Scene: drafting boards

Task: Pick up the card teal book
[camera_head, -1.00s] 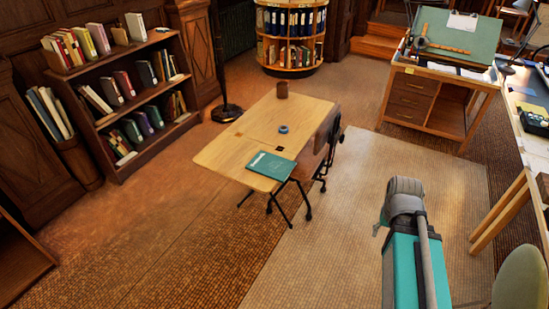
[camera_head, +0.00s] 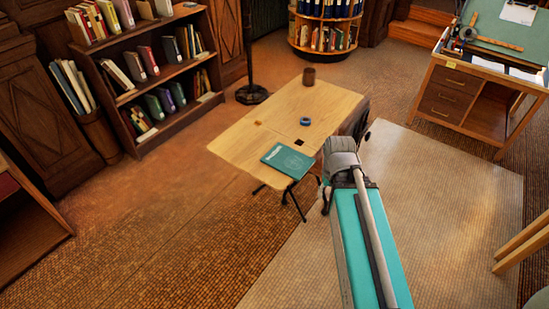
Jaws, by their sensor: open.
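The teal book (camera_head: 288,161) lies flat on the near right corner of the wooden desk (camera_head: 250,143), with pale lettering on its cover. Its right edge is close to the desk's edge. A gap shows between the arm and the book. My gripper's fingers do not show; they are hidden behind the arm's end.
A blue ring-shaped object (camera_head: 305,121) and a brown cup (camera_head: 309,75) stand on the desk. A chair is partly hidden behind my arm. A bookcase (camera_head: 122,95) stands at the left, a drafting desk (camera_head: 450,82) at the right. The floor left of the desk is clear.

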